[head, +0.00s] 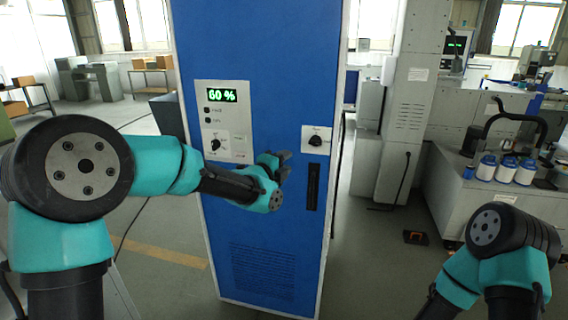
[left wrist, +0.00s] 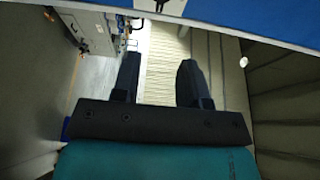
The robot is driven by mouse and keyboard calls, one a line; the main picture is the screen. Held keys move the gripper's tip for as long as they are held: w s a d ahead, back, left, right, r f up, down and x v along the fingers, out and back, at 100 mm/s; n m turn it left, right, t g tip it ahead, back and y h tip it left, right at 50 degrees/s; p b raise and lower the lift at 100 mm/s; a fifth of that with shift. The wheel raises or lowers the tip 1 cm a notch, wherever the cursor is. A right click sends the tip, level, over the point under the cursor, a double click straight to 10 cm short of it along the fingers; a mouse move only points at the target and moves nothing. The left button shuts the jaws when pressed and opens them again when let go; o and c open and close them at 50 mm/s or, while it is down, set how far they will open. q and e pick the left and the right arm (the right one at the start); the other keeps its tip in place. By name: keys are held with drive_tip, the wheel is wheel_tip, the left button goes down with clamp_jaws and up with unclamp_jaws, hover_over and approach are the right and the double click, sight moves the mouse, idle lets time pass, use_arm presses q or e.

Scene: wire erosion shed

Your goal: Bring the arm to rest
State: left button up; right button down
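My left arm (head: 160,165) reaches in from the left, and its gripper (head: 284,163) is in front of the blue cabinet (head: 262,70). In the left wrist view the two fingers of the left gripper (left wrist: 160,80) stand apart with nothing between them. The cabinet's blue face (left wrist: 270,15) runs along the top of that view. I cannot tell the exact gap between gripper and cabinet. My right arm (head: 500,250) is at the lower right of the head view. Its gripper is outside the frame.
The cabinet has a panel with a green "60 %" display (head: 222,95), a lower knob (head: 216,145) and another knob (head: 315,140) at right. A grey bench (head: 480,215) with blue-capped bottles (head: 505,170) stands at right. Open floor (head: 160,235) lies left of the cabinet.

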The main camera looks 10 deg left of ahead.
idle(0.3)
use_arm(q)
drive_tip(key=s+a+f+n+g+y, duration=0.1)
drive_tip(key=s+a+f+n+g, duration=0.2)
drive_tip(key=f, duration=0.8)
drive_tip(key=s+a+f+n+g+y, duration=0.1)
drive_tip(key=s+a+f+n+y, duration=0.3)
drive_tip(key=f, duration=0.6)
drive_tip(key=s+a+f+n+g+h, duration=0.1)
drive_tip(key=s+f+n+g, duration=0.3)
drive_tip(key=f, duration=0.7)
drive_tip(key=s+a+f+n+g, duration=0.2)
drive_tip(key=s+f+n, duration=0.5)
drive_tip(key=s, duration=0.5)
drive_tip(key=s+a+f+n+g+y, duration=0.1)
drive_tip(key=s+a+f+n+g, duration=0.2)
drive_tip(key=s+f+n, duration=0.4)
drive_tip(key=s+f+g, duration=0.1)
drive_tip(key=s+f, duration=0.3)
drive_tip(key=s, duration=0.2)
drive_tip(key=shift+s+a+f+n+g, duration=0.2)
drive_tip(key=shift+a+f+n+g, duration=0.1)
drive_tip(key=shift+f+n+g, duration=0.1)
